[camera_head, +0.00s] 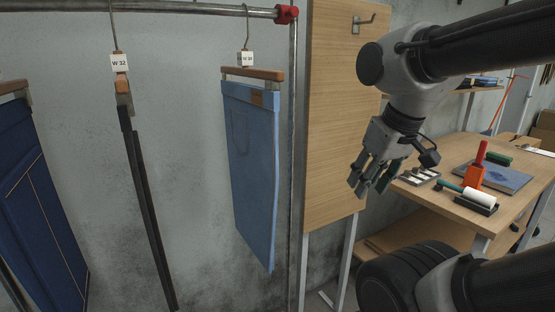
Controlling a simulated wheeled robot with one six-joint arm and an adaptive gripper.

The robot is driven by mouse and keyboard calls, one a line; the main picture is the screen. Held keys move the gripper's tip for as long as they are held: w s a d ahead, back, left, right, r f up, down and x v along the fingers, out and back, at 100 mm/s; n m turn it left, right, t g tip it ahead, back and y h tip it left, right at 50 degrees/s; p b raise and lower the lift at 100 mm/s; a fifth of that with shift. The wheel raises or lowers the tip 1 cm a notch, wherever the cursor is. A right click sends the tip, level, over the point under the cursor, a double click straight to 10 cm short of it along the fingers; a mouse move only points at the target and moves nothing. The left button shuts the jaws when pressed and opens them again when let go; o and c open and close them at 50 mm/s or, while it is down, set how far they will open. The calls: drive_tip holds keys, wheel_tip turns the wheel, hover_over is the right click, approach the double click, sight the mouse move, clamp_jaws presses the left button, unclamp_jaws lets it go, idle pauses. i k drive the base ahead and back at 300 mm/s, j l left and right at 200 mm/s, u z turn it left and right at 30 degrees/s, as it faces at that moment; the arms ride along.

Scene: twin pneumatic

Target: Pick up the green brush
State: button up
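A dark green brush-like block (497,158) lies toward the back of the wooden table (430,200) at the right, by the far edge of a blue-grey folded item or book (500,178). It is small in view and its bristles cannot be made out. My gripper (368,187) hangs in the air left of the table, fingers pointing down. Its fingers are spread and nothing shows between them. It is well apart from the green block.
A white roller (479,196) with a green handle lies at the table's front, on a dark tray. A metal tray (419,176) lies left. Trousers (252,150) hang from a rail; a wooden panel (335,120) stands between.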

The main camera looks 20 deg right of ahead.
sight(505, 161)
drive_tip(key=l+u, duration=0.1)
drive_tip(key=l, duration=0.75)
drive_tip(key=k+l+u, duration=0.1)
drive_tip(key=l, duration=0.7)
drive_tip(key=k+l, duration=0.1)
drive_tip(key=l, duration=1.65)
drive_tip(key=k+l, duration=0.15)
drive_tip(key=l, duration=1.6)
drive_tip(key=k+l, duration=0.15)
drive_tip(key=l, duration=0.7)
drive_tip(key=i+u, duration=0.05)
